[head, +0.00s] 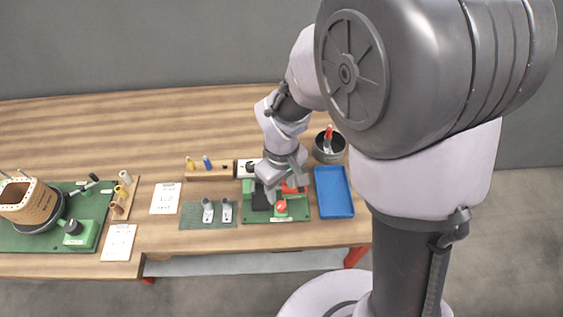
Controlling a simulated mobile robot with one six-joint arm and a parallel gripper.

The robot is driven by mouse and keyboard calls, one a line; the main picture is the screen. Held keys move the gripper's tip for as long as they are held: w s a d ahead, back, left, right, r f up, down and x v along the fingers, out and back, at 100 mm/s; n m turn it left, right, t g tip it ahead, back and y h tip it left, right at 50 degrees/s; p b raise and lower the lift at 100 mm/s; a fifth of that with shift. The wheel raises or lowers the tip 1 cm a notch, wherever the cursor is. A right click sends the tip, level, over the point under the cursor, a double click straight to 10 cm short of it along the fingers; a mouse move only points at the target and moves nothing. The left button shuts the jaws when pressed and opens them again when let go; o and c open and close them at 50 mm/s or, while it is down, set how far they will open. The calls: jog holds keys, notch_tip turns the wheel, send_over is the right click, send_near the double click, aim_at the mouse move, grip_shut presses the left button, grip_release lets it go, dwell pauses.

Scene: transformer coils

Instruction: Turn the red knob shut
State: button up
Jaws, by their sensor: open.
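The red knob (281,206) sits near the front edge of a green board (262,217) on the wooden table. My gripper (283,188) is over this board, pointing down, just behind and above the knob. Its fingers look spread and nothing shows between them; I cannot tell whether they touch the knob. A red part (294,188) and a black block (261,201) on the same board are partly hidden by my gripper.
A blue tray (334,193) lies right of the board, with a dark pot (329,146) holding a red-handled tool behind it. Left are a grey-green mat (193,219) with two metal pieces and a coil (30,204) on a green base. The table's back is clear.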

notch_tip(320, 180, up, 9)
jog(key=p, duration=0.2)
jog(key=shift+p, duration=0.4)
jog(key=shift+r, duration=0.1)
jog(key=s+d+r+m+t+y+b, duration=0.2)
jog(key=s+d+r+m+t+b, duration=0.3)
jog(key=s+r+m, duration=0.3)
jog(key=s+d+m+b, duration=0.1)
jog(key=s+m, duration=0.2)
jog(key=s, duration=0.1)
jog(key=shift+d+r+m+t, duration=0.2)
jog(key=shift+d+m+t, duration=0.1)
jog(key=shift+d+t, duration=0.1)
jog(key=shift+o, duration=0.3)
jog(key=shift+w, duration=0.1)
dwell(0.5)
